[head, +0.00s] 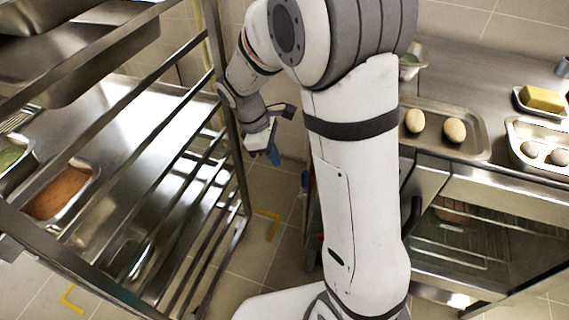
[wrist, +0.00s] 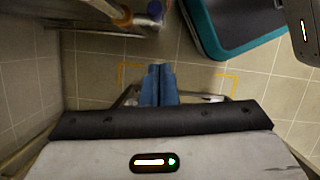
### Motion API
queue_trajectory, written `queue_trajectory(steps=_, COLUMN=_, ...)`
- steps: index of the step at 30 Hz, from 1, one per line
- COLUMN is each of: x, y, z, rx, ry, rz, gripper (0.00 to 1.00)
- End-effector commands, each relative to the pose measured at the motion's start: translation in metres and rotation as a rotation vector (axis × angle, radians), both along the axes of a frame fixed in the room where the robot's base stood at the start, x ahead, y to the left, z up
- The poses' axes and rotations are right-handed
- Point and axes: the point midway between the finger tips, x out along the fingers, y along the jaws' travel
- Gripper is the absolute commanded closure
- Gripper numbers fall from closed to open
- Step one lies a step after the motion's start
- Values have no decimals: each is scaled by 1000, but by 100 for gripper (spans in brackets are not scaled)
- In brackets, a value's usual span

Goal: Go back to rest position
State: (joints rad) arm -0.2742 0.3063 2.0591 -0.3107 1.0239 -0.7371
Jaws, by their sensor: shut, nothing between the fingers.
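My gripper (wrist: 158,70) shows in the wrist view with its two blue fingers pressed together and nothing between them. It points down over the tiled floor. In the head view my gripper (head: 273,154) hangs at the end of my bent arm, in the gap between the rack and the counter, close to the rack's upright. It touches nothing that I can see.
A metal rack (head: 215,60) with trays stands at the left, one tray holding a brown loaf (head: 62,192). At the right, a steel counter (head: 470,75) bears a tray (head: 478,140) with two pale rolls and a yellow block (head: 541,98). Tiled floor (head: 255,250) lies between.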

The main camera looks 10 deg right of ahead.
Motion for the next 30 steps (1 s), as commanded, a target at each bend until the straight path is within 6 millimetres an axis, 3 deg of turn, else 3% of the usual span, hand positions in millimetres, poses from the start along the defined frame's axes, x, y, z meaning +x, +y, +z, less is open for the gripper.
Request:
queue_trajectory(steps=1, x=2, y=3, z=12, rx=2, ry=-4, rz=0, gripper=100)
queue_trajectory(steps=6, x=3, y=7, z=33, rx=1, ry=-2, rz=-3, gripper=100)
queue_trajectory(steps=17, x=1, y=5, z=49, rx=6, ry=-13, rz=-26, gripper=100)
queue_trajectory(steps=22, x=-22, y=-11, z=96, rx=52, ry=-105, rz=-200, gripper=100)
queue_trajectory(steps=30, x=-92, y=-42, z=185, rx=181, ry=-328, rz=-687, gripper=100)
